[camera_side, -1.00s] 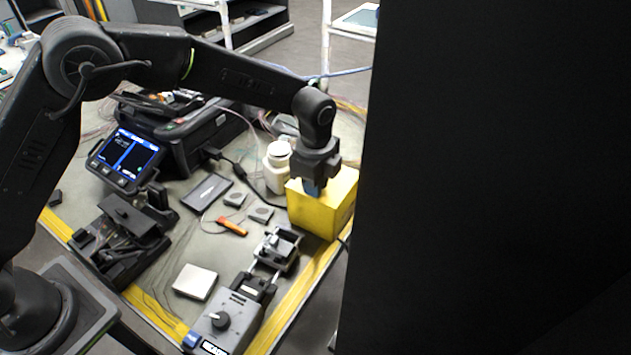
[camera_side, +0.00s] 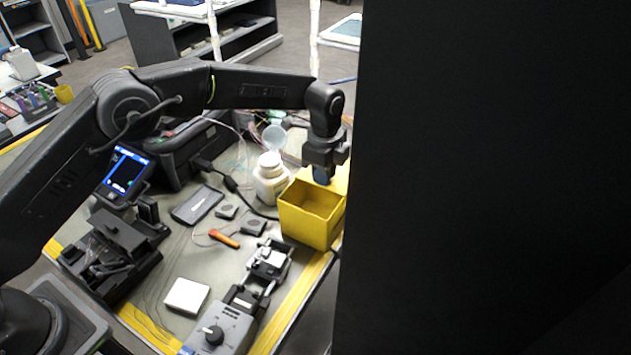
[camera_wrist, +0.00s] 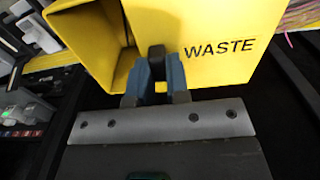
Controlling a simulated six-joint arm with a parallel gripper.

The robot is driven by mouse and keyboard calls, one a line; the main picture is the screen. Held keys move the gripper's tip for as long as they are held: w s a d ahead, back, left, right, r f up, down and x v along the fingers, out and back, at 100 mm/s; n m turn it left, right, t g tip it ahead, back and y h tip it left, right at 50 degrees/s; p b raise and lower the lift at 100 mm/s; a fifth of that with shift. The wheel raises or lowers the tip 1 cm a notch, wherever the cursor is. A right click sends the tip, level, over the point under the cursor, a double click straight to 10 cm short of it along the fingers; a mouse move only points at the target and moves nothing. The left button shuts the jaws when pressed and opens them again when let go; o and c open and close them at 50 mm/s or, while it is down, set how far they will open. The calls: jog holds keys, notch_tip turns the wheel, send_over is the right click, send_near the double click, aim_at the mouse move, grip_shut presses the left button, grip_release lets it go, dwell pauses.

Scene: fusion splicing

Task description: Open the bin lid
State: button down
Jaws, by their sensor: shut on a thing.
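The yellow bin (camera_side: 308,227) stands at the right edge of the table in the side view, and its inside shows from above. Its yellow lid (camera_side: 342,184) is swung up at the far side, partly hidden behind my gripper. In the wrist view the lid face (camera_wrist: 215,25) carries the word WASTE, and the bin's hollow inside shows at the left. My gripper (camera_side: 321,175) is above the bin's far edge. Its blue fingers (camera_wrist: 157,80) are shut on a small dark lid knob (camera_wrist: 156,56).
A white bottle (camera_side: 270,180) stands close left of the bin. An orange tool (camera_side: 224,239), a metal fixture (camera_side: 270,262) and a grey device with a knob (camera_side: 218,330) lie nearer the front. A large black panel (camera_side: 490,180) blocks the right side.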

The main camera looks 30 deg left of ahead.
jog(key=shift+w, duration=1.1)
jog(key=c, duration=1.1)
grip_release()
jog(key=shift+r, duration=6.9)
